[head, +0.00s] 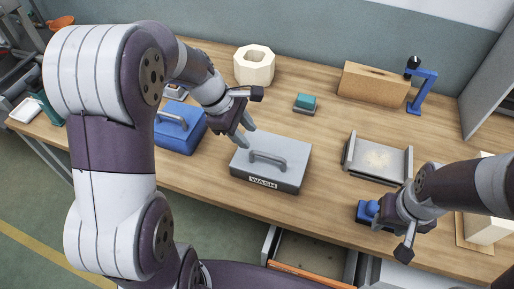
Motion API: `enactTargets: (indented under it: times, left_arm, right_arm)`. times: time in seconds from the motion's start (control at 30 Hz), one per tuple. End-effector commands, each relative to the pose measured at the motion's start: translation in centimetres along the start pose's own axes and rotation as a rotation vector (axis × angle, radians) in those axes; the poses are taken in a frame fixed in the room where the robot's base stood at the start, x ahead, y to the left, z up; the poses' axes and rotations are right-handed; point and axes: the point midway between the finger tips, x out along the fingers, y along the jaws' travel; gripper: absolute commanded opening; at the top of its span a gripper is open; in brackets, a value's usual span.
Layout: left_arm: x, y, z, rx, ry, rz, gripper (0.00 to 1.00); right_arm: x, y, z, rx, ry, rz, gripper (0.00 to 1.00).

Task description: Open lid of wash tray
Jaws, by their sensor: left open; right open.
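The wash tray (291,182) is a grey box on the wooden table, with a white "WASH" label on its front. Its flat grey lid (292,151) is shut and carries an arched grey handle (268,159). My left gripper (249,132) is open just behind and above the lid's left rear part, near the handle; I cannot tell whether it touches the lid. My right gripper (388,233) is open near the table's front edge, to the right of the tray, beside a small blue object (367,211).
A blue box with a handle (180,129) stands left of the tray. A metal tray (377,160) lies to the right. A cream octagonal block (254,66), a teal sponge-like block (305,102), a brown box (372,85) and a blue stand (424,90) are behind. An open drawer (306,255) is below the front edge.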

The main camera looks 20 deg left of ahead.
Motion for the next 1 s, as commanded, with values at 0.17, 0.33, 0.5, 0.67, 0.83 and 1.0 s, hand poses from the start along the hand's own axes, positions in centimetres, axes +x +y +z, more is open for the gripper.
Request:
enactTargets:
  times: [0.17, 0.33, 0.5, 0.67, 0.83, 1.0]
  left_arm:
    - [4.7, -0.1, 0.0, 0.001, -0.001, -0.005, 0.40]
    - [7.5, 0.0, 0.0, 0.001, 0.001, -0.001, 0.40]
    - [8.4, 0.0, 0.0, 0.002, 0.001, 0.000, 0.40]
    - [8.4, 0.0, 0.0, 0.002, 0.001, 0.001, 0.40]
    - [8.4, 0.0, 0.0, 0.002, 0.001, 0.001, 0.00]
    - [8.4, 0.0, 0.0, 0.001, 0.001, 0.000, 0.00]
  right_arm:
    - [0.3, 0.0, 0.1, 0.000, 0.000, 0.000, 0.43]
    - [0.6, 0.0, 0.1, 0.000, 0.000, 0.000, 0.43]
    - [0.6, 0.0, 0.1, 0.000, 0.000, 0.000, 0.43]
    - [0.6, 0.0, 0.1, 0.000, 0.000, 0.000, 0.43]
    - [0.6, 0.0, 0.1, 0.000, 0.000, 0.000, 0.43]
    - [0.6, 0.0, 0.1, 0.000, 0.000, 0.000, 0.43]
